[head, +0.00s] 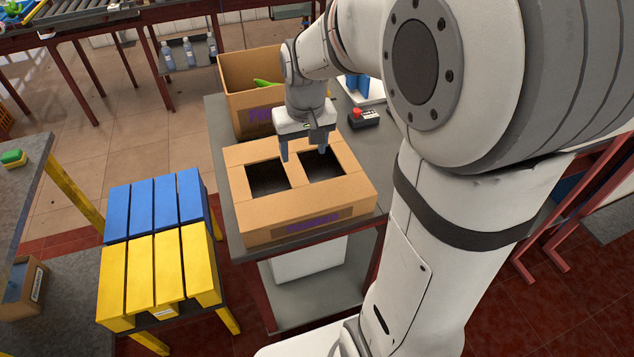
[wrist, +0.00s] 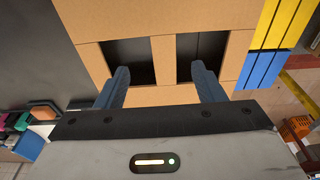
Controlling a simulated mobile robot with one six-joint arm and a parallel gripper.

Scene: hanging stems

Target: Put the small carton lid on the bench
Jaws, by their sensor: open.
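A brown cardboard lid (head: 300,206) with two dark rectangular openings tops the small carton (head: 290,232), which has a purple label and stands on a grey-topped bench (head: 222,140). In the wrist view, the lid (wrist: 165,22) fills the middle, with a cardboard strip between the openings. My gripper (head: 304,153) is open and empty, pointing down over the far part of the lid. Its fingers (wrist: 160,70) lie on either side of that central strip, near the openings. I cannot tell whether the fingertips reach into the openings.
A larger open carton (head: 258,90) with something green inside stands behind. A red-topped button box (head: 363,118) sits at right. A stand with blue slats (head: 157,206) and yellow slats (head: 160,268) stands at left. Another grey table (head: 22,170) is at the far left.

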